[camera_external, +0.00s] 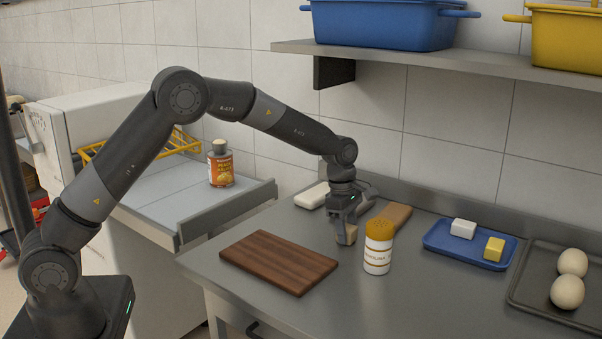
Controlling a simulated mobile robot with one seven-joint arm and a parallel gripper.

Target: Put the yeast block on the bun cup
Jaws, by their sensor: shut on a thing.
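My gripper (347,229) points down over the steel counter, between the dark wooden board and the white shaker with an orange lid. It is shut on a small beige block (347,236), which looks like the yeast block. The block is partly hidden by the fingers and the shaker, and I cannot tell whether it touches the counter. I cannot pick out the bun cup with certainty. Two pale round buns (570,280) sit on a dark tray at the right, with no clear cup visible there.
The shaker (378,252) stands close right of my gripper. The wooden board (278,262) lies left. A tan block (396,215) and white block (312,195) lie behind. A blue tray (440,241) holds white and yellow blocks. A can (221,168) stands left; a shelf (440,57) overhangs.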

